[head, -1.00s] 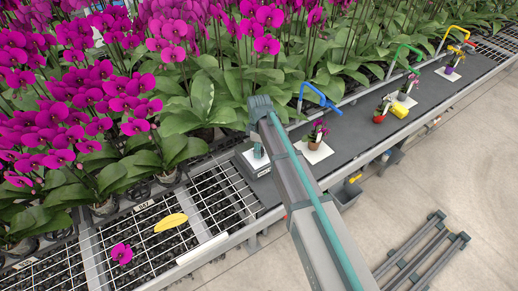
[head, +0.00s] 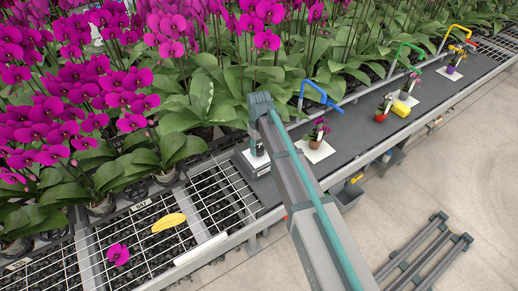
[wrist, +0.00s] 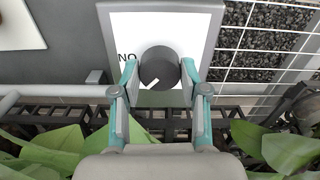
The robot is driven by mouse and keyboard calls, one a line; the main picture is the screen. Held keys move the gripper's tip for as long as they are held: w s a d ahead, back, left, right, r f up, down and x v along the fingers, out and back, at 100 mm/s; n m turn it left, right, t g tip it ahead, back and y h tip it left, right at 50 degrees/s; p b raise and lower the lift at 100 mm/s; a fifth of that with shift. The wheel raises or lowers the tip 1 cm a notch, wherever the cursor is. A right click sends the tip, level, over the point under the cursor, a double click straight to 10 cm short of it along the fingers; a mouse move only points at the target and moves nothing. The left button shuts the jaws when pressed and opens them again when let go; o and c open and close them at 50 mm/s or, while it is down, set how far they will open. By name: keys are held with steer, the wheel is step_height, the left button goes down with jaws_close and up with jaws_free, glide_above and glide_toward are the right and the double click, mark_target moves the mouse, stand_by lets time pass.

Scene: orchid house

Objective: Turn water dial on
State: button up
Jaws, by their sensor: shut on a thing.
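The water dial is a dark grey round knob (wrist: 160,66) with a white pointer mark at its lower left edge. It sits on a white panel in a grey box (wrist: 216,30). Letters left of the knob look like "ON" upside down. My gripper (wrist: 160,72) has a teal finger on each side of the knob and is shut on it. In the head view the box (head: 252,170) stands at the bench's near end, below my arm; the knob is mostly hidden there.
Orchids (head: 75,110) crowd the left and back, and leaves (wrist: 50,150) fill the lower wrist view. A wire grid (head: 220,195) with a yellow object (head: 168,222) adjoins the box. Potted orchids (head: 316,138) and coloured pipes (head: 322,95) stand along the dark bench.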

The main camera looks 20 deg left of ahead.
mark_target(259, 149)
steer(key=m+b, duration=0.1)
steer(key=m, duration=0.3)
steer(key=shift+m, duration=0.3)
steer(key=m, duration=0.4)
steer(key=shift+m, duration=0.4)
steer(key=o, duration=1.1)
steer(key=shift+o, duration=0.2)
steer(key=shift+r, duration=0.15)
step_height(259, 149, up, 12)
